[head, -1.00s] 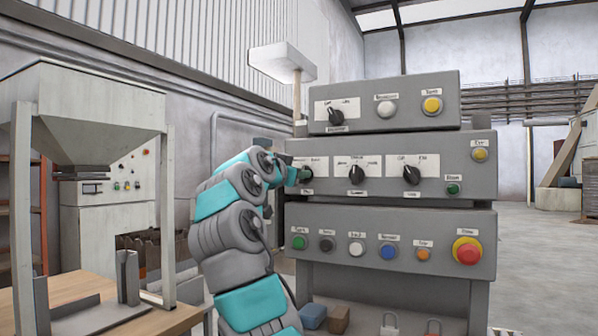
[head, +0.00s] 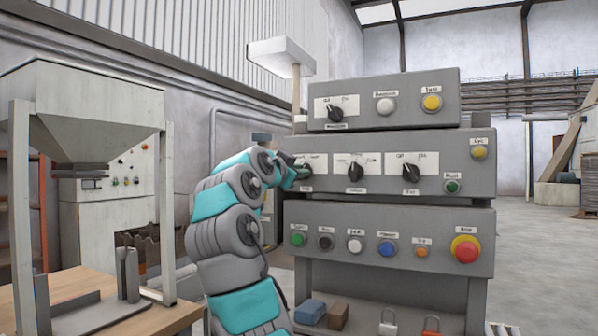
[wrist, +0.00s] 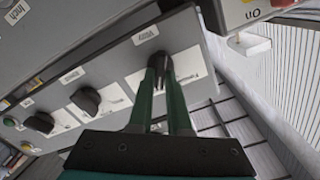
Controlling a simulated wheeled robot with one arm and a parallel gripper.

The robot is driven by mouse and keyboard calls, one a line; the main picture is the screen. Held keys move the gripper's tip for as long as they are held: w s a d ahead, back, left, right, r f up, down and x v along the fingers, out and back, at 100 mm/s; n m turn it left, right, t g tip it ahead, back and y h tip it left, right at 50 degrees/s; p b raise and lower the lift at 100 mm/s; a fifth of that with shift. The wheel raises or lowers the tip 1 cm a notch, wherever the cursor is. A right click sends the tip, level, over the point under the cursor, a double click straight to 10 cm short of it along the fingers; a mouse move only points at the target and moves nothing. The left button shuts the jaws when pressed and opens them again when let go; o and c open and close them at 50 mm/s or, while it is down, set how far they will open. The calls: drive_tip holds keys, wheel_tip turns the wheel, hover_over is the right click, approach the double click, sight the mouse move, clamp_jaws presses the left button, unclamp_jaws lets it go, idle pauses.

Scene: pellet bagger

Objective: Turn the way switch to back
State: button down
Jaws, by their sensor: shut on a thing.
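The way switch is a dark knob (wrist: 160,61) on a white plate, under a small label that reads "Way" in the wrist view. In the head view its white plate (head: 318,160) shows at the left end of the middle panel, and the knob is mostly hidden by my gripper. My gripper (wrist: 161,76) has its two green fingers closed around the knob. In the head view my gripper (head: 302,172) reaches the panel from the left. The knob's exact pointing direction and the plate's small print cannot be read clearly.
Two more dark selector knobs, a middle one (head: 356,170) and a right one (head: 411,172), sit along the same panel. Below is a row of coloured buttons with a red stop button (head: 466,249). Another panel (head: 385,88) stands above. A hopper (head: 85,105) stands at left.

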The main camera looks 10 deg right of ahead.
drive_tip(key=c, duration=0.9)
unclamp_jaws()
drive_tip(key=shift+o, duration=0.2)
drive_tip(key=b+v, duration=0.2)
drive_tip(key=v, duration=0.5)
drive_tip(key=shift+s+a, duration=0.25)
drive_tip(key=shift+s, duration=0.05)
